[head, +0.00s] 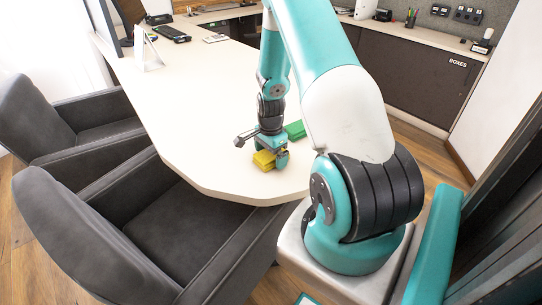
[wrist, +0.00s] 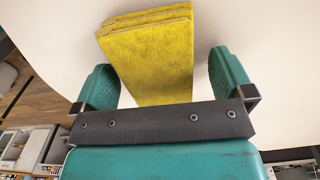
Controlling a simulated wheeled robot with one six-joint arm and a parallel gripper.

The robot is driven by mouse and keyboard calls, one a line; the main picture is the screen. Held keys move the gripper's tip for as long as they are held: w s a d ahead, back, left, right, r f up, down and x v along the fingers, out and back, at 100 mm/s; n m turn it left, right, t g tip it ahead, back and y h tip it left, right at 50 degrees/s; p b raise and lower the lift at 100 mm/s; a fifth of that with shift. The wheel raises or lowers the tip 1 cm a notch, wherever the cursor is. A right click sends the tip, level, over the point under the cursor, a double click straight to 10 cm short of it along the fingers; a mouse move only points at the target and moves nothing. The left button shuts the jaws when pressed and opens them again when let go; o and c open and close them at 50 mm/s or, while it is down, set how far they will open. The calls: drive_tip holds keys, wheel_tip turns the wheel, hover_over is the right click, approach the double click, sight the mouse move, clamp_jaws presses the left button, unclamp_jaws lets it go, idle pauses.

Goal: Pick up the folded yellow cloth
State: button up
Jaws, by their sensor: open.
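The folded yellow cloth (head: 264,160) lies on the white table near its rounded front end. In the wrist view the folded yellow cloth (wrist: 150,58) shows several stacked layers at its far edge, and its near end is hidden behind my gripper's dark bar. My gripper (wrist: 165,80) is open, with one teal finger on each side of the cloth and a gap visible on both sides. In the head view my gripper (head: 271,156) is low over the table at the cloth and partly covers it.
A green object (head: 295,130) lies on the table just behind my gripper. The white table (head: 200,110) is clear to the left. Grey armchairs (head: 190,220) stand against its left side. A keyboard (head: 171,33) and a white stand (head: 147,52) are at the far end.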

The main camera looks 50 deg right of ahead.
drive_tip(key=c, duration=1)
drive_tip(key=shift+r, duration=0.15)
wheel_tip(320, 180, up, 20)
